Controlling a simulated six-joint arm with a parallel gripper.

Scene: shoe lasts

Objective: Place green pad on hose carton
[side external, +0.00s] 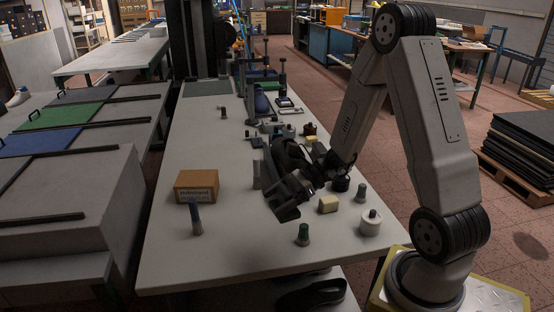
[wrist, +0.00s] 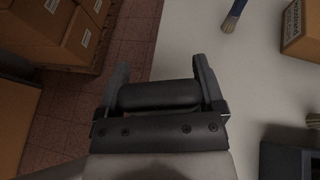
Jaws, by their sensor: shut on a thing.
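The hose carton (side external: 197,187), a small brown cardboard box with a printed label, stands on the grey bench left of my gripper. Its labelled corner shows at the top right of the wrist view (wrist: 302,32). My gripper (side external: 287,203) hangs above the bench, to the right of the carton and apart from it. It is shut on a dark, greenish piece, the green pad (side external: 289,214). In the wrist view a dark rounded piece (wrist: 160,95) spans between the two fingers; its green colour does not show there.

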